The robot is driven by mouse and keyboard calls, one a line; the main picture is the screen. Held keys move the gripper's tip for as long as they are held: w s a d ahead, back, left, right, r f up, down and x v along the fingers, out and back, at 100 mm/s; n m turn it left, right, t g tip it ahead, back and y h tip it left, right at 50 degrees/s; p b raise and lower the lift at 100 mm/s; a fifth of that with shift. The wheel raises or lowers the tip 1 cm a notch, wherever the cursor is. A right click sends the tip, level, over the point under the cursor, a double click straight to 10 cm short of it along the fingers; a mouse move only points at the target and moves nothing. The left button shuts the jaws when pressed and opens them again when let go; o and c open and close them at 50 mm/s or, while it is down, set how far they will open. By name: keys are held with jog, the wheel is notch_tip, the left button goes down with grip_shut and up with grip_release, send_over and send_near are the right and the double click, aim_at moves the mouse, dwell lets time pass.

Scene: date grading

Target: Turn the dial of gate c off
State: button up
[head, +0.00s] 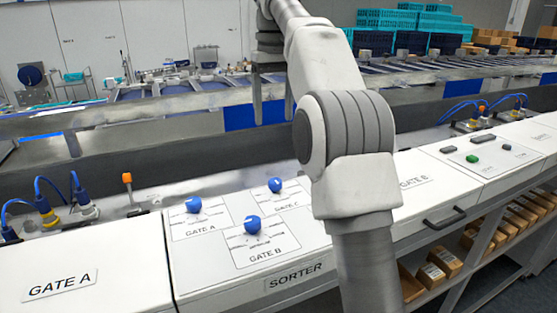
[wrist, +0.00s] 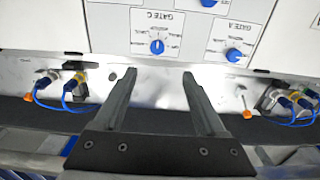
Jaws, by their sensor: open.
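The gate C dial (head: 275,185) is a blue knob on a white labelled plate at the back of the sorter panel. In the wrist view the same dial (wrist: 157,47) sits just beyond the gap between my fingertips, with the GATE C label above it. A pale mark on the knob runs roughly up and down in that view; the setting words are too small to read. My gripper (head: 273,122) is open and empty, pointing down above and behind the dial, apart from it. The wrist view also shows my gripper (wrist: 159,75) with its two fingers spread.
The gate A dial (head: 193,205) and gate B dial (head: 252,224) stand close by on the panel (head: 215,275). An orange-topped lever (head: 127,179) and blue cables (head: 42,187) are at the left. Part of the panel is hidden behind my arm.

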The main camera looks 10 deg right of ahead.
jog(key=w, duration=0.1)
jog(key=b, duration=0.6)
send_near(275, 181)
notch_tip(275, 181, down, 9)
jog(key=shift+w+r, duration=0.15)
grip_shut()
